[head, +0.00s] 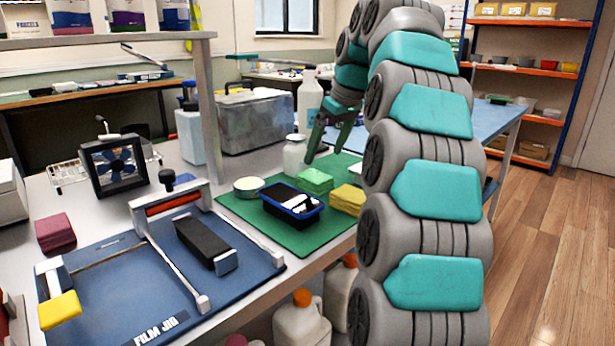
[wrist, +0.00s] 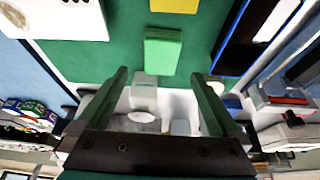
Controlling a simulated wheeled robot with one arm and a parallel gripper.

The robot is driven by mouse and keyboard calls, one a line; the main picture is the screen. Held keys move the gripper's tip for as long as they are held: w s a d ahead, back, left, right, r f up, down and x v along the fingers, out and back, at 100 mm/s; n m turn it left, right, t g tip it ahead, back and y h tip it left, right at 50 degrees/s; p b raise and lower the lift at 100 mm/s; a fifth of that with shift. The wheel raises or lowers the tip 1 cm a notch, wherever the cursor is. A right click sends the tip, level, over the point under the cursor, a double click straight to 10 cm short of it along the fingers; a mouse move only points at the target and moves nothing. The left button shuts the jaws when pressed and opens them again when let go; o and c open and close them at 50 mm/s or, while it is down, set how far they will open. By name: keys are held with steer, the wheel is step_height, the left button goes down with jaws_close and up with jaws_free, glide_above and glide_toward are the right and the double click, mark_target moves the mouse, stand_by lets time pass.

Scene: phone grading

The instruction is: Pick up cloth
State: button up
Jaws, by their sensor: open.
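A green folded cloth stack (head: 315,181) lies on the green mat (head: 290,236), behind the blue-rimmed tray. It also shows in the wrist view (wrist: 162,50), just beyond my fingertips. A yellow folded stack (head: 348,199) lies to its right on the mat, partly seen at the top of the wrist view (wrist: 174,5). A maroon folded stack (head: 55,232) sits at the far left of the bench. My gripper (head: 324,156) is open and above the back of the mat, apart from the green stack. A whitish object (wrist: 143,95) shows between the fingers.
A blue-rimmed black tray (head: 293,206) holds items in front of the green stack. A white bottle (head: 294,156) and a round tin (head: 249,187) stand close by at the left. A grey bin (head: 255,122) is behind. The film jig (head: 130,290) fills the front left.

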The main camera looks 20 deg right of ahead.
mark_target(315, 175)
steer(key=shift+x, duration=1.1)
steer(key=shift+p+x, duration=0.45)
steer(key=shift+x, duration=2.15)
steer(key=shift+s, duration=0.1)
steer(key=c, duration=1.3)
